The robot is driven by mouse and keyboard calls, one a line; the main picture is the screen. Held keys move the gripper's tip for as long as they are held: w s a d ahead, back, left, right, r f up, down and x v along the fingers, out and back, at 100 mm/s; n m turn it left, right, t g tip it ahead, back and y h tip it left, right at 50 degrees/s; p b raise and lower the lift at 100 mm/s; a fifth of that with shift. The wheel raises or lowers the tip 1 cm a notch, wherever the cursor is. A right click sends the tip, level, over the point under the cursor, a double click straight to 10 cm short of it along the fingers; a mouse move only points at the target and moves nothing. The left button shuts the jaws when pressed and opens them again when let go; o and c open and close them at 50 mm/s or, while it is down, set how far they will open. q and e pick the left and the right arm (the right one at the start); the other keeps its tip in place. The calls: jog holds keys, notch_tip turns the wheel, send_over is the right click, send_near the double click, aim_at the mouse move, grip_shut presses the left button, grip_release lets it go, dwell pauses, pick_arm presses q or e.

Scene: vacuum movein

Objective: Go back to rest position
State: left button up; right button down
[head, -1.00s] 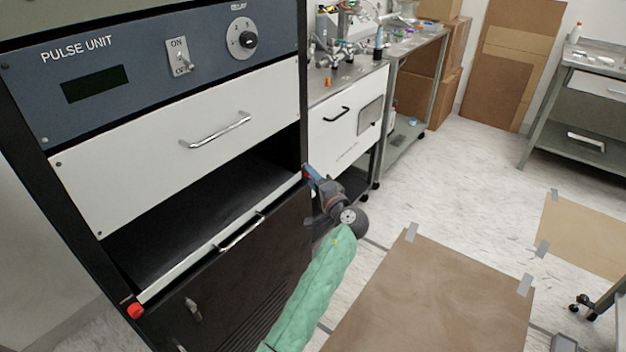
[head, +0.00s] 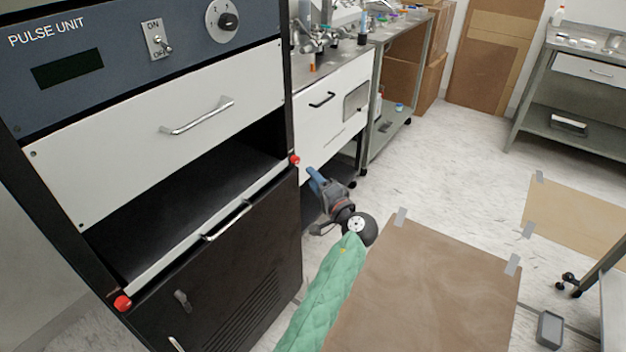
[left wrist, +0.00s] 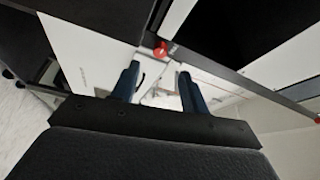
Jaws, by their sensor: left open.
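My left gripper (head: 315,178) is at the right side of the black rack (head: 240,290), in front of the white drawer unit behind. Its blue fingers point up and left, a little apart from the red knob (head: 295,160) at the rack's edge. In the left wrist view my left gripper (left wrist: 157,72) is open, with two separate dark blue fingers and nothing between them. The red knob (left wrist: 160,49) also shows there, beyond the fingers. My left arm is in a green quilted sleeve. My right gripper is not in view.
The rack has a white drawer (head: 165,120) above an open dark bay and a second red knob (head: 122,303). A steel bench with a white drawer (head: 330,105) stands behind. A taped brown sheet (head: 430,290) lies at the lower right. The pale floor (head: 450,165) beyond is clear.

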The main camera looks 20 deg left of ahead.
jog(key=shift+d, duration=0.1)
pick_arm(q)
jog(key=s+d+f+n+g+h+p, duration=0.2)
jog(key=s+d+f+g+h, duration=0.1)
jog(key=s+h, duration=0.45)
jog(key=s+d+f+n+g+h+p, duration=0.2)
jog(key=s+f+h, duration=0.1)
jog(key=s+h, duration=0.4)
jog(key=s+f+g+p, duration=0.2)
jog(key=s+p, duration=0.2)
jog(key=s, duration=1)
jog(key=s+a+f+g+h+p, duration=0.1)
jog(key=s+f+g+p, duration=0.2)
jog(key=s, duration=1.2)
jog(key=shift+s+a+g+p, duration=0.15)
jog(key=shift+a+g+p, duration=0.05)
jog(key=shift+g+p, duration=0.15)
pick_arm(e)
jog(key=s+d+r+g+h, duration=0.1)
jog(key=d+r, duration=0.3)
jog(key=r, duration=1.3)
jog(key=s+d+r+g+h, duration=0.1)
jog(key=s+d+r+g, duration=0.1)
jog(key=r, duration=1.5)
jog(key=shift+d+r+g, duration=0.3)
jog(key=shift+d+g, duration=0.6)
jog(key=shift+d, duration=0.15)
